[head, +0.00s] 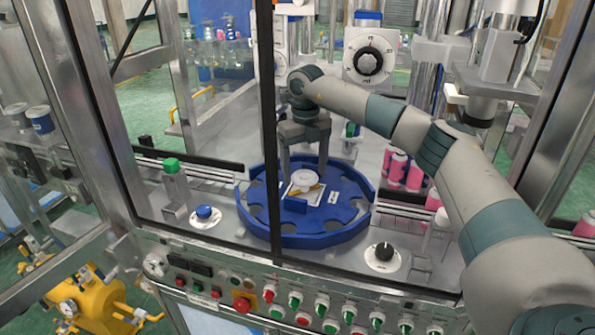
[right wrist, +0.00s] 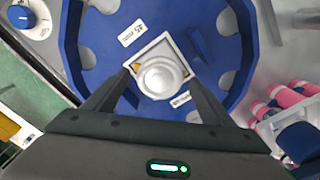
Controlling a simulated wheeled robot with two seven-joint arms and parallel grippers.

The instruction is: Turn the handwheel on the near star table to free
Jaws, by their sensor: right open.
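The near star table is a blue disc with rounded pockets around its rim (head: 318,238); it also fills much of the right wrist view (right wrist: 95,45). A pale round handwheel (head: 303,181) sits at its centre on a square plate with yellow-and-black corner marks. In the right wrist view the handwheel (right wrist: 161,78) lies between my finger ends. My right gripper (head: 305,168) is open, pointing down over the handwheel, one finger on each side. I cannot tell whether the fingers touch it. Small white labels (right wrist: 132,33) lie beside the plate, too small to read. My left gripper is not in view.
A dark frame post (head: 267,120) stands in front of the table's left part. Pink cans (head: 397,165) stand right of the table. A black knob (head: 383,252) and a button panel are in front.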

